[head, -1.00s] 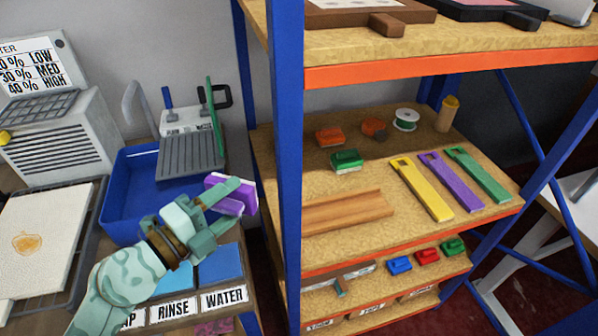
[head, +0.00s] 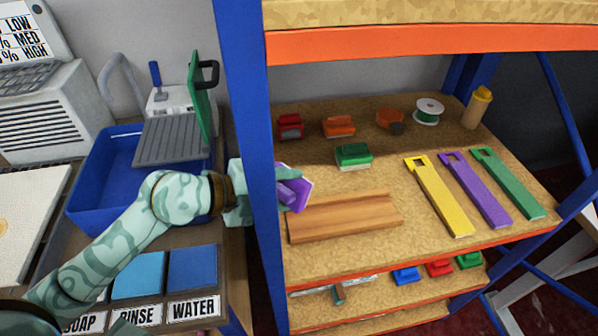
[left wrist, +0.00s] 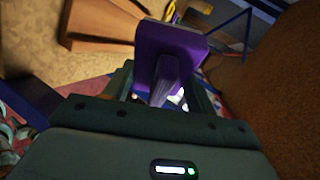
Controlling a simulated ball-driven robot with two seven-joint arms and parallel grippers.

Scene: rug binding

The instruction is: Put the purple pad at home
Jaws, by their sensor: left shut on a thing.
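The purple pad (head: 297,189) is a small block with a grip, held at the left end of the middle shelf. The pad is tilted and appears above the shelf board. My right gripper is not in view. Which spot is the pad's home is not marked in these frames.
On the middle shelf (head: 330,255) lie a wooden grooved block (head: 345,216), red (head: 290,126), orange (head: 339,126) and green (head: 353,156) pads, and yellow, purple and green strips. The blue post (head: 250,130) stands beside my arm. A blue tub (head: 95,170) is at left.

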